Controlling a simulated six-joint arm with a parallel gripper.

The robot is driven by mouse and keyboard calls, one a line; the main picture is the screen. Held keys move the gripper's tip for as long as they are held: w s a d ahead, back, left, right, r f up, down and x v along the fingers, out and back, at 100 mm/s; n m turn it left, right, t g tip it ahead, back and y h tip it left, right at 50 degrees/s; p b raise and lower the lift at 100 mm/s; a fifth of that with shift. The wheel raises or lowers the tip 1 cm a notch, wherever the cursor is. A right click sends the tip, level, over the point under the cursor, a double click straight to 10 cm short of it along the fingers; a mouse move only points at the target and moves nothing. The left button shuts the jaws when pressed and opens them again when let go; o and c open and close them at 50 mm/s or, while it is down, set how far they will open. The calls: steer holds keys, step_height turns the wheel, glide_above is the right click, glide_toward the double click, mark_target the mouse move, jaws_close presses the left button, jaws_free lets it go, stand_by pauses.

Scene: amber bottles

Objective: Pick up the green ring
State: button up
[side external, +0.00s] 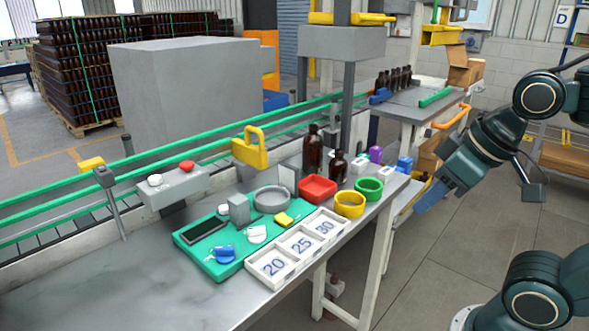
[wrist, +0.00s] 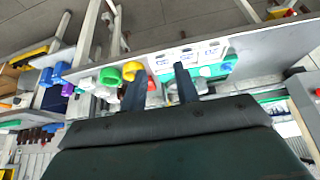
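The green ring (side external: 369,194) sits on the grey table near its right end, beside the yellow ring (side external: 349,209). In the wrist view, the green ring (wrist: 108,79) shows left of my gripper's fingers, next to the yellow ring (wrist: 133,68). My gripper (side external: 428,203) is off the table's right edge, to the right of the green ring and apart from it. Its two fingers show apart in the wrist view (wrist: 162,80), with nothing held between them. The left finger overlaps part of the yellow ring's area in that view.
A red tray (side external: 317,188) and two amber bottles (side external: 314,150) stand behind the rings. A numbered white tray (side external: 296,247) and a green mat (side external: 219,266) lie to the left. A purple item (side external: 376,154) and blue item (side external: 405,163) are behind. Open floor lies right of the table.

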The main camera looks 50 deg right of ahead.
steer(key=w+d+r+m+g, duration=0.1)
steer(key=w+d+r+m, duration=0.25)
steer(key=w, duration=0.35)
steer(key=m+g, duration=0.5)
steer(key=m, duration=0.8)
glide_above(358, 180)
step_height(358, 180, down, 5)
steer(key=shift+r, duration=0.2)
steer(key=shift+f, duration=0.1)
steer(key=shift+f, duration=4.25)
steer(key=shift+f, duration=0.1)
steer(key=shift+f, duration=2.45)
